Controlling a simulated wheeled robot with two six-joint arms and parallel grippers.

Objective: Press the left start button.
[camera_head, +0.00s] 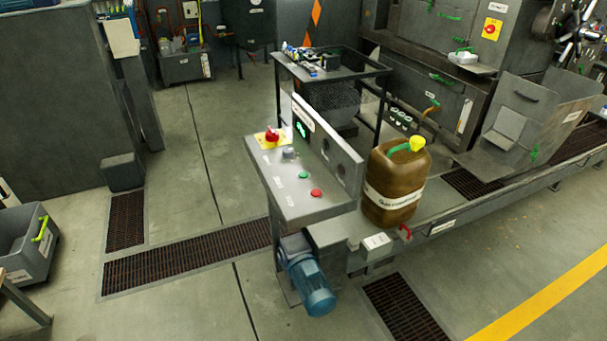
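A grey control console (275,175) stands in the middle of the view. On its sloped top are a green button (303,174), a red button (316,193) nearer the front, a grey switch (290,153), and a red emergency knob on a yellow plate (271,134) at the far end. The button labels are too small to read, so I cannot tell which is named the left start button. Neither of my grippers is in view.
A brown jerrycan (395,185) with a yellow cap stands right of the console. A blue motor (311,285) sticks out below its front. A cart (330,68) stands behind. Floor grates (180,268) lie left; the floor there is mostly clear.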

